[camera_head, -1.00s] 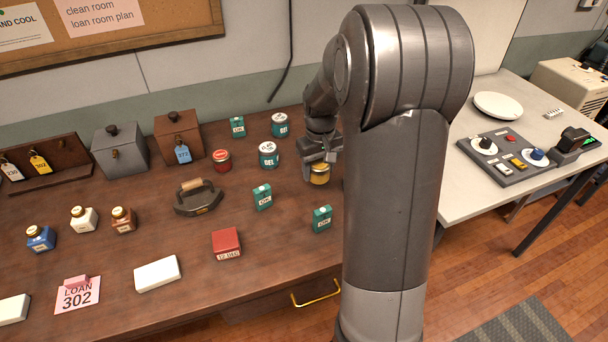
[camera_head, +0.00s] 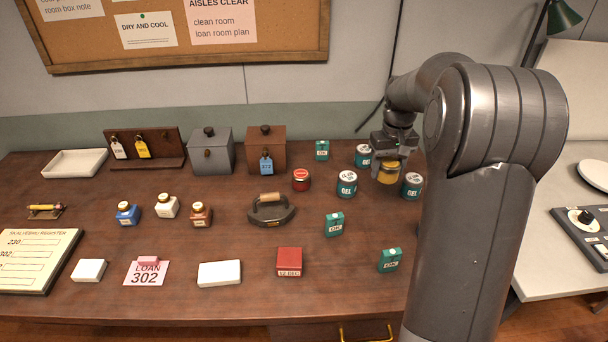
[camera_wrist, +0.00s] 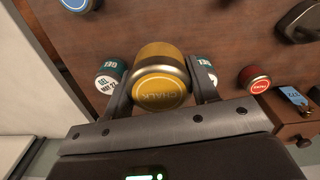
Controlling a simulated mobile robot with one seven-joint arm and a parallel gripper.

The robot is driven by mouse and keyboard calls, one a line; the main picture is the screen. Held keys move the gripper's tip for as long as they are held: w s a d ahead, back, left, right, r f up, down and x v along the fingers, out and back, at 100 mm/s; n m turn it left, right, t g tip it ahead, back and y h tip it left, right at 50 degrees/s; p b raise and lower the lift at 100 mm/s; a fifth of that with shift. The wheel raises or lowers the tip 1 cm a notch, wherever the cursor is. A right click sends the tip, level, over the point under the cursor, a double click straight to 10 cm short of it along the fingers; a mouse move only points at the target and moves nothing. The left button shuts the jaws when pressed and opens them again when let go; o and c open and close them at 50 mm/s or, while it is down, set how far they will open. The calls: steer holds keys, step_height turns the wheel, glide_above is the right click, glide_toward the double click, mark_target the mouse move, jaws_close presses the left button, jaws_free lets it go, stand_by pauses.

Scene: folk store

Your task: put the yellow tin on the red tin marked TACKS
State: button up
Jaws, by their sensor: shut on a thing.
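My gripper (camera_wrist: 161,92) is shut on the yellow tin (camera_wrist: 160,75). In the head view the yellow tin (camera_head: 389,174) hangs between the fingers of my gripper (camera_head: 391,165), among the teal tins at the back right of the table; whether it clears the table is hard to tell. The red tin (camera_head: 301,180) stands upright to the left of my gripper, with nothing on it. In the wrist view the red tin (camera_wrist: 255,80) shows its lid at the right, apart from the yellow tin; its label is too small to read.
Teal tins (camera_head: 347,184) stand close around my gripper, one between it and the red tin. A brown box (camera_head: 265,150) with a blue tag stands behind the red tin. A flat iron (camera_head: 271,209) sits in front of it. Teal cartons (camera_head: 334,224) stand nearer the front.

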steer(key=w+a+r, duration=0.2)
steer(key=w+a, duration=0.7)
steer(key=a, duration=0.3)
glide_above(301, 173)
steer(key=f, duration=0.6)
steer(key=shift+s+d+f, duration=0.1)
steer(key=shift+d+f, duration=0.05)
steer(key=shift+d, duration=0.1)
steer(key=shift+a+f, duration=0.3)
steer(key=shift+f, duration=1.85)
steer(key=shift+f, duration=0.1)
steer(key=o, duration=1)
